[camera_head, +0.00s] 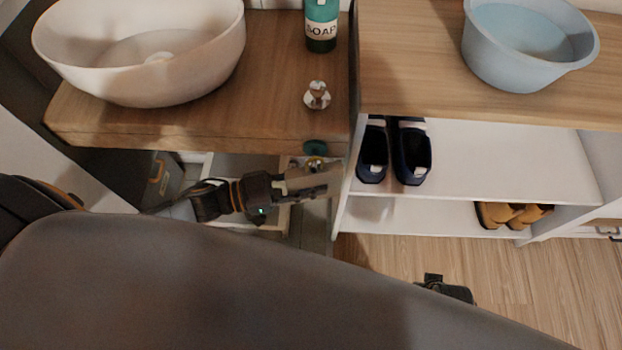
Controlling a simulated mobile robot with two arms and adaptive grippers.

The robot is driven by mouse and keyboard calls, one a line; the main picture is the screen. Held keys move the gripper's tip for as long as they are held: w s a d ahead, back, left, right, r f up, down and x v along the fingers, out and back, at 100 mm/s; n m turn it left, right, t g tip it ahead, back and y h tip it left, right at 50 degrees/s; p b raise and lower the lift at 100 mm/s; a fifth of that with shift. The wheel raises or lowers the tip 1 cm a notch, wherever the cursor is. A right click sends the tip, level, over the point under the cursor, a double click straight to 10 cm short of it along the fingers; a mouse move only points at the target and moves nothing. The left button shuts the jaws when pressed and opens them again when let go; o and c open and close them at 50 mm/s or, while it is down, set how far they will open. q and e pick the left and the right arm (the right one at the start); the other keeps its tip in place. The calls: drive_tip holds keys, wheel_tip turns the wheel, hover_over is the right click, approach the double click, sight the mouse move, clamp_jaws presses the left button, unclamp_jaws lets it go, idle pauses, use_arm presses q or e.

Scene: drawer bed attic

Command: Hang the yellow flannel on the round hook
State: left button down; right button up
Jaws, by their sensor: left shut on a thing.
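My left gripper (312,182) reaches in from the left, below the front edge of the wooden washstand. It is shut on a beige piece between its fingers, too small and partly covered to identify surely. A small teal round thing (316,148) sits just under the counter edge. I cannot make out a round hook for certain. A dark part at the lower right (446,289) seems to belong to my right arm; its fingers are not distinguishable.
A white basin (140,55), a green soap bottle (321,28) and a small shiny knob (317,95) are on the washstand. To the right, a blue tub (530,50) stands above a white shelf with dark shoes (410,155) and tan shoes (512,214). Floor shows lower right.

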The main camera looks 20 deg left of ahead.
use_arm(q)
drive_tip(key=c, duration=1)
unclamp_jaws()
drive_tip(key=shift+s+a, duration=0.1)
